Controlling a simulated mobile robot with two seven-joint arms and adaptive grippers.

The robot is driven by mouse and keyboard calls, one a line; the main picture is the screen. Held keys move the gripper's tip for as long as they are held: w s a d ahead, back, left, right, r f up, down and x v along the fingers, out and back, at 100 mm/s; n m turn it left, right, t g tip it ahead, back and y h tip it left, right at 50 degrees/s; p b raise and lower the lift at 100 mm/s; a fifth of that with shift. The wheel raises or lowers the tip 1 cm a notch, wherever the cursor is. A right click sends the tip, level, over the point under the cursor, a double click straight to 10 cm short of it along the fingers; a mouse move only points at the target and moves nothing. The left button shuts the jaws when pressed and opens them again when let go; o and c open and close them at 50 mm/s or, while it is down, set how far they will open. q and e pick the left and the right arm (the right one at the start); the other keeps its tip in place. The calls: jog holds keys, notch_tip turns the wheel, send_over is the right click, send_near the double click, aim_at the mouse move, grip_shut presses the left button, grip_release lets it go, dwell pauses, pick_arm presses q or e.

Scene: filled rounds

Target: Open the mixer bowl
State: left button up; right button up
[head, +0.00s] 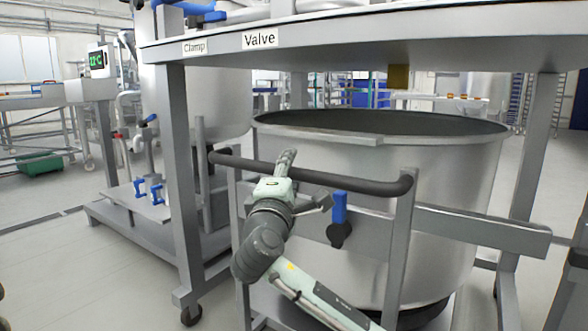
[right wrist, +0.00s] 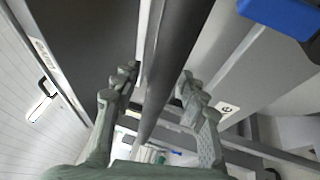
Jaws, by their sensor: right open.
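The mixer bowl (head: 440,180) is a large steel tub on a wheeled frame, open at the top, below a steel platform. A dark push bar (head: 350,185) runs across the front of its frame. My right gripper (head: 303,180) is at this bar, left of its right-hand bend. In the right wrist view the bar (right wrist: 175,75) passes between the open fingers of the gripper (right wrist: 159,78), which do not appear closed on it. A lever with a blue grip (head: 339,207) is on the frame just right of the gripper; a blue part (right wrist: 280,15) shows in the right wrist view. My left gripper is out of view.
The platform (head: 400,42) overhangs the bowl, with labels "Clamp" (head: 195,47) and "Valve" (head: 260,40). Its leg (head: 180,180) stands left of the bowl frame. A vessel on a skid (head: 130,205) is further left. Floor (head: 70,270) at front left is clear.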

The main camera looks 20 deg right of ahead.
jog(key=shift+x, duration=1.6)
jog(key=shift+c, duration=0.6)
grip_shut()
